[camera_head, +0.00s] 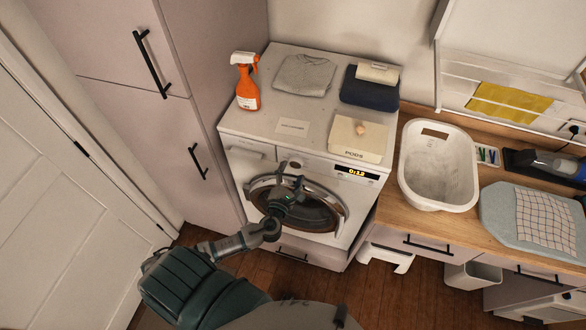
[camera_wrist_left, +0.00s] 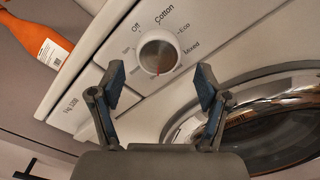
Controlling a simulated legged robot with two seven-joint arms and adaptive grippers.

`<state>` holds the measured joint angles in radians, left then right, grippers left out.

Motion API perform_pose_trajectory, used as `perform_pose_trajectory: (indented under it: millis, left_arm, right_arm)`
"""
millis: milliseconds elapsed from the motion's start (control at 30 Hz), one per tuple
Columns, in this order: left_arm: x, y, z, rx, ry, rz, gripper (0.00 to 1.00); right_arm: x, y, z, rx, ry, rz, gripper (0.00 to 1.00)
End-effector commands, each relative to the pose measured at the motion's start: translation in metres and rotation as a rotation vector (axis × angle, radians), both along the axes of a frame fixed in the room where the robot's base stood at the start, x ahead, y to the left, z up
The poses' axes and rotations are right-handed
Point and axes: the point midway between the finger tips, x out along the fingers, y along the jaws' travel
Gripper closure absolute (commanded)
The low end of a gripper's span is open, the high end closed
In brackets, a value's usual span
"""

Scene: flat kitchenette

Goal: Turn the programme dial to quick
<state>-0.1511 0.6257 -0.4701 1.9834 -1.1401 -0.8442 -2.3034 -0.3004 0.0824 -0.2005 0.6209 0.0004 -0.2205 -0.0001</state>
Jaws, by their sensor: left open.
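The washing machine (camera_head: 243,170) stands with its front facing me. Its round programme dial (camera_wrist_left: 158,54) is pale-rimmed with a grey face, and a red mark shows at its lower edge. Labels Off, Cotton, Eco and Mixed are readable around it; I cannot read a quick label. My left gripper (camera_wrist_left: 161,78) is open and empty, its two blue-padded fingers apart, with the dial showing between and beyond the tips. In the head view, the left gripper (camera_head: 284,187) is in front of the machine's door, just below the dial (camera_head: 295,163). My right gripper is not in view.
An orange spray bottle (camera_head: 247,85), folded cloths (camera_head: 304,74) and a pods box (camera_head: 356,138) sit on the machine top. A tall cabinet (camera_head: 190,110) stands close on the left. A white basket (camera_head: 437,165) is on the wooden counter at right.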

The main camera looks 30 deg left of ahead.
Motion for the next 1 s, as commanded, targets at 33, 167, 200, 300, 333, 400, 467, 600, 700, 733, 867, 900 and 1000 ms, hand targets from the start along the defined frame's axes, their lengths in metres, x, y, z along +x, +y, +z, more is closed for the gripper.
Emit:
perform_pose_trajectory:
  millis: [33,167,200,300,333,400,467,600,700,733,867,900,1000]
  left_arm:
    - [-0.012,-0.003,-0.001,-0.001,0.004,-0.001,0.24]
    - [-0.041,-0.01,-0.002,-0.003,0.005,-0.001,0.24]
    - [-0.05,-0.012,-0.002,-0.002,0.006,-0.002,0.24]
    - [-0.069,-0.016,-0.002,-0.002,0.006,-0.001,0.24]
    - [-0.074,-0.017,-0.002,-0.003,0.006,-0.001,0.24]
    - [-0.083,-0.02,-0.003,-0.002,0.005,-0.001,0.24]
    - [-0.089,-0.021,-0.003,-0.003,0.006,-0.001,0.24]
    - [-0.095,-0.022,-0.002,-0.003,0.004,0.0,0.24]
    - [-0.096,-0.022,-0.002,-0.003,0.004,0.0,0.24]
    - [-0.096,-0.022,-0.002,-0.003,0.003,0.001,0.24]
    - [-0.095,-0.022,-0.002,-0.003,0.003,0.001,0.24]
    - [-0.095,-0.022,-0.002,-0.002,0.003,0.001,0.24]
    - [-0.095,-0.022,-0.002,-0.002,0.003,0.001,0.24]
  right_arm:
    - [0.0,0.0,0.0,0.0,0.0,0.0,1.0]
    - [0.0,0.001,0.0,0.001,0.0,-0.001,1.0]
    - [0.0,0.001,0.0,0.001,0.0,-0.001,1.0]
    - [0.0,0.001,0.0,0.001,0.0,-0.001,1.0]
    - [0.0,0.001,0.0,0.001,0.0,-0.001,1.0]
    - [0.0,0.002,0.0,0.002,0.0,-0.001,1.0]
    - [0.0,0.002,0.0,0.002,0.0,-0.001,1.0]
    - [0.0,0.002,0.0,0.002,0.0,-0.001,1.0]
    - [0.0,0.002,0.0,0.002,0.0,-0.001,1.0]
    - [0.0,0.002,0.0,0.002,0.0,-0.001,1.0]
    - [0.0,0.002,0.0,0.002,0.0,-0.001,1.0]
    - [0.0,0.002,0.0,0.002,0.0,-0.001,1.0]
    - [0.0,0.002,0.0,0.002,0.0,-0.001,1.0]
